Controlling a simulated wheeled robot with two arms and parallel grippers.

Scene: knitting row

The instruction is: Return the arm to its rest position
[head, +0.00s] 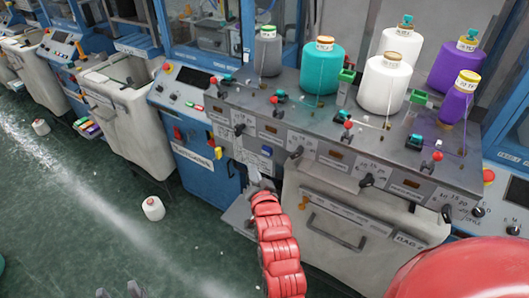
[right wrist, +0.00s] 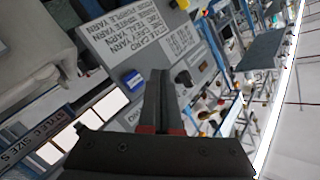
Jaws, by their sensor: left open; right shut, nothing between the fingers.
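My right arm comes up in red segments from the bottom of the head view. Its gripper (head: 263,184) is in front of the machine row, near the panel's lower edge, and looks small and partly hidden there. In the right wrist view the two dark fingers of my right gripper (right wrist: 158,95) are together, with nothing between them. Behind them is a grey panel with printed labels (right wrist: 160,40) and a blue part (right wrist: 133,80). My left gripper (head: 119,291) shows only as two dark fingertips, apart and empty, at the bottom left over the floor.
A grey machine top (head: 225,95) holds teal (head: 320,70), white (head: 384,85) and purple yarn cones (head: 456,104). A pale bin (head: 350,225) stands below it, right of my arm. A white cone (head: 153,208) stands on the green floor, which is mostly clear at left.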

